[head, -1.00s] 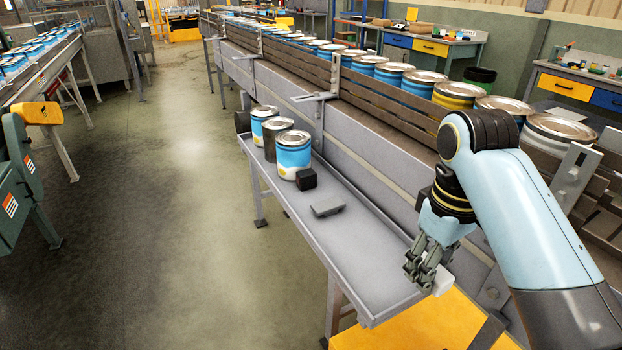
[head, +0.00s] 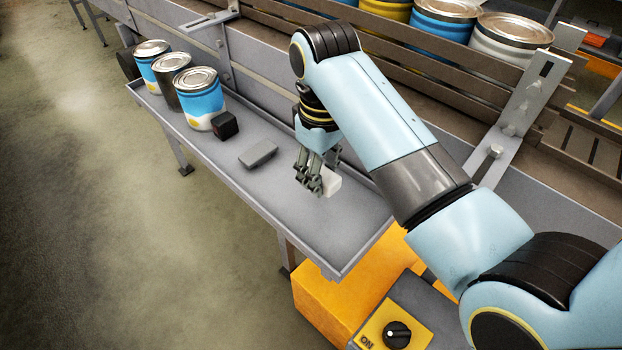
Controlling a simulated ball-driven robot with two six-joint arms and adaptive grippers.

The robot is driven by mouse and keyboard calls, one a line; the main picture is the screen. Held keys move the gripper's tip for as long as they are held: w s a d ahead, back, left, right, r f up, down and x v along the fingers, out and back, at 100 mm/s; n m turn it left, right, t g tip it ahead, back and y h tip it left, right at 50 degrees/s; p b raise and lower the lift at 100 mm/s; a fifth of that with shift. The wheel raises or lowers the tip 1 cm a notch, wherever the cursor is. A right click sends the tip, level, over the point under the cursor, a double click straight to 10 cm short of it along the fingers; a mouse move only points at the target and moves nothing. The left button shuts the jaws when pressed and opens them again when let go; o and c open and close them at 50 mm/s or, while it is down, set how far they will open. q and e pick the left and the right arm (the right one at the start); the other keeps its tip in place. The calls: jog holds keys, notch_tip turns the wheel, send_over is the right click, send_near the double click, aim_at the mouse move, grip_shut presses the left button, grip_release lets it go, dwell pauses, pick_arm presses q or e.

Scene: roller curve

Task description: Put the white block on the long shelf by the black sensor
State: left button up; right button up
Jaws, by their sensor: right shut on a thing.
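The white block (head: 331,183) is held at the fingertips of my right gripper (head: 319,186), over the near half of the long shelf (head: 290,222). The gripper is shut on it. I cannot tell whether the block touches the shelf surface. The black sensor (head: 224,125), a small dark cube, sits on the shelf beside the nearest blue and white can, to the upper left of my gripper. My left gripper is not in view.
A flat grey piece (head: 258,153) lies on the shelf between the black sensor and my gripper. Several cans stand at the shelf's far end, the nearest being a blue one (head: 203,98). A yellow box (head: 330,308) with a knob stands below the shelf's near end. The conveyor's side wall runs along the back.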

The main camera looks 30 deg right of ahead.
aim_at(319, 201)
notch_tip(319, 201, down, 5)
jog(key=shift+w+r, duration=0.1)
jog(key=shift+r, duration=0.05)
jog(key=shift+f+p, duration=0.3)
jog(key=shift+f, duration=0.2)
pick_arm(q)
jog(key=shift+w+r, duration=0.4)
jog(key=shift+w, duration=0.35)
pick_arm(e)
jog(key=o, duration=1.2)
jog(key=shift+f, duration=0.1)
jog(key=shift+c, duration=0.2)
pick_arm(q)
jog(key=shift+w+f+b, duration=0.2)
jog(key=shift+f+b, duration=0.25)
pick_arm(e)
notch_tip(319, 201, up, 12)
jog(key=shift+r, duration=0.15)
